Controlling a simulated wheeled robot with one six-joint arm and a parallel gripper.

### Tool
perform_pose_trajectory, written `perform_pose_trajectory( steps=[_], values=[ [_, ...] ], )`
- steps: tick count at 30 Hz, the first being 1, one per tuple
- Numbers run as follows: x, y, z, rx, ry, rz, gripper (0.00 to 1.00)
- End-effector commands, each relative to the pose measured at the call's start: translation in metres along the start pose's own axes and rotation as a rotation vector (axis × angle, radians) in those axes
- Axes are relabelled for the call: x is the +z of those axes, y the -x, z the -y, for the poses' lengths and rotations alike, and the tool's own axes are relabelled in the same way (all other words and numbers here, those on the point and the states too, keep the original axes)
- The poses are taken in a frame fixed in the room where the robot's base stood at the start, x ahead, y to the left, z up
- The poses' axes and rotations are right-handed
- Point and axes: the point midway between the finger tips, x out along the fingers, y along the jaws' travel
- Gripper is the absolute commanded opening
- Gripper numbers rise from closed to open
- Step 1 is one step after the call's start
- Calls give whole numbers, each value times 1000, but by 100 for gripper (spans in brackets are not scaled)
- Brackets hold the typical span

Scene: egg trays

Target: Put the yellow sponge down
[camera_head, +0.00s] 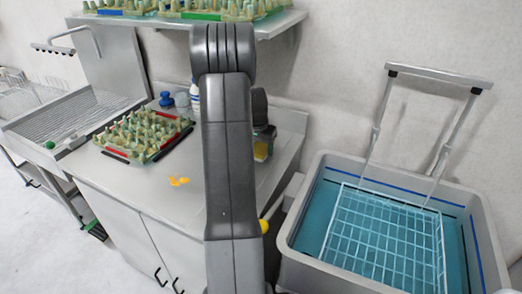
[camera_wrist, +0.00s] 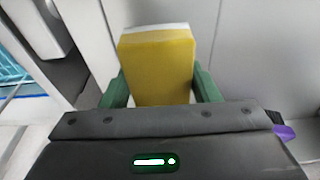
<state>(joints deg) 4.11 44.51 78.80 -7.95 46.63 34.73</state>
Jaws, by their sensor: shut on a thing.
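The yellow sponge (camera_wrist: 158,62) with a pale layer along its top edge stands between the two green fingers of my gripper (camera_wrist: 161,88) in the wrist view. The gripper is shut on it, one finger at each side. The sponge's lower end is hidden behind the gripper body. In the head view a small part of the sponge (camera_head: 261,150) shows to the right of my arm, above the counter's right part. My arm hides much of the gripper there, and I cannot tell whether the sponge touches the counter.
A yellow spill (camera_head: 178,181) lies on the counter (camera_head: 160,205). An egg tray (camera_head: 143,158) with red edges and blue-capped bottles (camera_head: 167,100) stand behind it. A grey tub (camera_head: 300,240) with a wire basket (camera_head: 385,235) is at right. A shelf (camera_head: 270,24) holds more trays.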

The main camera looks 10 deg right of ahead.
Motion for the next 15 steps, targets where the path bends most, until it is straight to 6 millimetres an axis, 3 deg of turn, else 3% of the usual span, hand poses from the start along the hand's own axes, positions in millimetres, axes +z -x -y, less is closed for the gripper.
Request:
perform_pose_trajectory(
  steps=[4, 15],
  values=[
    [3, -16, 0, 1, 1, 1, 19],
    [4, -22, 0, 0, 1, 0, 19]
  ],
)
